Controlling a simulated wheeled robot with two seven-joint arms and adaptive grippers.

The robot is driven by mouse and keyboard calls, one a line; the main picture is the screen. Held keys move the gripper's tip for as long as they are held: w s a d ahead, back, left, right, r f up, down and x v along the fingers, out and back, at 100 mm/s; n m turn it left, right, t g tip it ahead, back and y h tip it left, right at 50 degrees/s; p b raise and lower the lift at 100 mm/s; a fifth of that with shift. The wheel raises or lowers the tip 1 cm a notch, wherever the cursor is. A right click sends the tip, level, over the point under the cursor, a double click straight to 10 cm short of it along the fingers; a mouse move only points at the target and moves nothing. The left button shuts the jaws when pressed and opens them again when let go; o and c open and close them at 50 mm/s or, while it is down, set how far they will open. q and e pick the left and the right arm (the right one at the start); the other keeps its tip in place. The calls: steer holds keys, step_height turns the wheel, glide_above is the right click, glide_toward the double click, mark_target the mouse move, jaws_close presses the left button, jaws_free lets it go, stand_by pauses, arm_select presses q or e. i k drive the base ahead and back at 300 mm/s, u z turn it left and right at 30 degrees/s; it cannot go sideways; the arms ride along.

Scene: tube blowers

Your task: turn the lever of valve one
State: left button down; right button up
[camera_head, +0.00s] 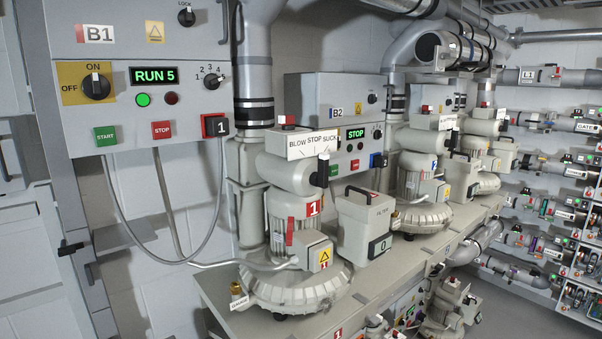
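Blower one (297,285) stands on the bench, with a red tag marked 1 (313,209) on its body. Its valve sits on top, under a white plate (313,143) reading BLOW, STOP, SUCK. A black lever (322,172) with a pale upper end stands roughly upright at the valve's right side, below the SUCK end of the plate. I cannot tell exactly which mark it points to. Control box B1 (130,75) shows RUN 5 on a green display, with its green lamp lit. Neither of my grippers is in view.
A grey filter box (363,225) marked 0 stands right of blower one. Box B2 (335,100) shows STOP behind it. More blowers (422,190) line the bench to the right. Cables hang from B1 at left. Racks of tubes (545,200) fill the far right wall.

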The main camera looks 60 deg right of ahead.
mark_target(320, 178)
steer(key=i, duration=1.1)
steer(key=z, duration=1.9)
